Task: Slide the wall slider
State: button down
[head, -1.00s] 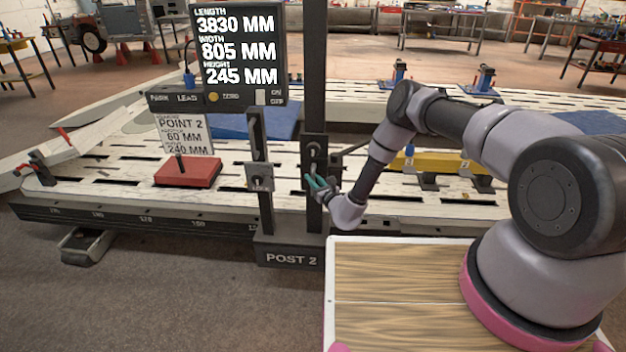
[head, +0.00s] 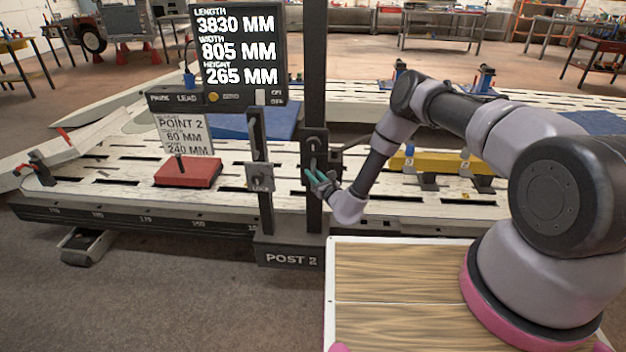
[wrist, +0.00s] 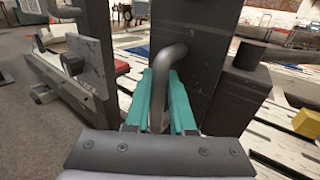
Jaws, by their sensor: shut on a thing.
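The wall slider is a dark carriage (head: 314,147) on the tall dark post (head: 316,70) marked POST 2. It also fills the middle of the wrist view (wrist: 215,75). A bent metal handle (wrist: 165,62) sticks out of its face. My gripper (head: 315,178) is at the carriage's lower part, and its teal fingers (wrist: 160,100) are shut around the handle from both sides. The display (head: 238,50) beside the post reads length 3830 MM, width 805 MM, height 265 MM. A card (head: 183,133) reads POINT 2, with 60 MM and 240 MM.
A shorter slotted post with a lock plate (head: 260,177) stands just left of the slider post. A red block (head: 188,172) and a yellow beam (head: 435,163) lie on the white slotted bench (head: 110,180). An arm-like bar sticks out right of the carriage.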

notch_tip(320, 180, up, 8)
jog(key=shift+r, duration=0.25)
jog(key=c, duration=1)
grip_release()
jog(key=shift+c, duration=0.2)
jog(key=shift+s+f, duration=0.1)
jog(key=v, duration=1)
jog(key=shift+s+d, duration=0.2)
jog(key=shift+s, duration=0.05)
